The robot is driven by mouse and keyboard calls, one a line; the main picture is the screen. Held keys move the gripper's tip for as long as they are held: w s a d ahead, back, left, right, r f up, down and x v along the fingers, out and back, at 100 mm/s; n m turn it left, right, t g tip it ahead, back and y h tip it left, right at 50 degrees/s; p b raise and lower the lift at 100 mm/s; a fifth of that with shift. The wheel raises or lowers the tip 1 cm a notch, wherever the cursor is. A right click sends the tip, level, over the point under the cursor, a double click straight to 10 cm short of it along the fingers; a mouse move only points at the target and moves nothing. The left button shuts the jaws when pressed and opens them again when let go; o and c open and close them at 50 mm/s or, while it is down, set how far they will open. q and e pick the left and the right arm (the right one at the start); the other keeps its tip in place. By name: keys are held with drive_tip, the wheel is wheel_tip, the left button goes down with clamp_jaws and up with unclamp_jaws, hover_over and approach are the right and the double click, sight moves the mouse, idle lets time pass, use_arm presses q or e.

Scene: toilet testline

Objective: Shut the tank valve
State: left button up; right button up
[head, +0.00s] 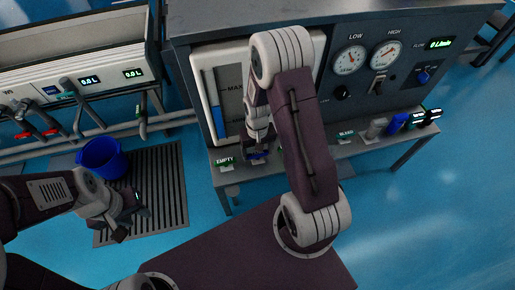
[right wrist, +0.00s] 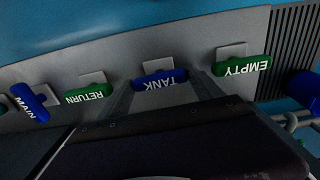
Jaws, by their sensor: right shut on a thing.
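The tank valve handle (right wrist: 160,80) is blue with a white TANK label, upside down in the right wrist view. It lies roughly in line with the row of valves. My right gripper (right wrist: 163,92) has its two fingers on either side of this handle and is shut on it. In the head view the right gripper (head: 257,153) is at the front ledge of the test bench, and my arm partly hides the handle. My left gripper (head: 123,222) hangs low over the floor grate, away from the valve; its finger opening is unclear.
Green EMPTY (right wrist: 240,67) and RETURN (right wrist: 88,94) handles flank the tank valve. A blue MAIN handle (right wrist: 30,102) sits slanted farther left. A blue bucket (head: 102,158) stands near the floor grate (head: 165,190). Gauges (head: 350,60) are on the bench panel.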

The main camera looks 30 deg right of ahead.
sight(257, 153)
idle(0.4)
drive_tip(key=o, duration=1.4)
drive_tip(key=shift+c, duration=0.2)
wheel_tip(257, 153, up, 9)
drive_tip(key=p, duration=0.5)
